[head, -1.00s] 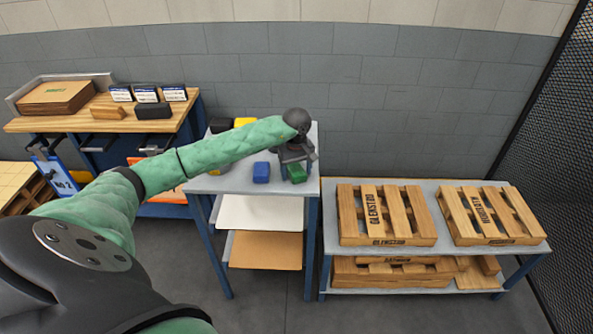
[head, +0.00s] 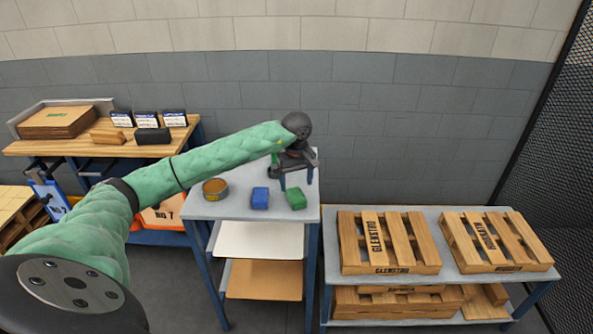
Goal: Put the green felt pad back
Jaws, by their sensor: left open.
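The green felt pad (head: 295,199) is a small green block lying on the grey top of the small table (head: 232,207), near its right front part. A blue pad (head: 260,198) of similar size lies just to its left, with a narrow gap between them. My left gripper (head: 296,184) is open and empty, its two fingers pointing down above and behind the green pad in the picture. It looks clear of the pad. My right gripper is out of view.
A round tin (head: 215,189) stands left of the blue pad. My left arm crosses over the table's back and hides part of it. A low rack with wooden pallets (head: 387,243) stands at right. A wooden bench (head: 65,147) with boxes and blocks stands at left.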

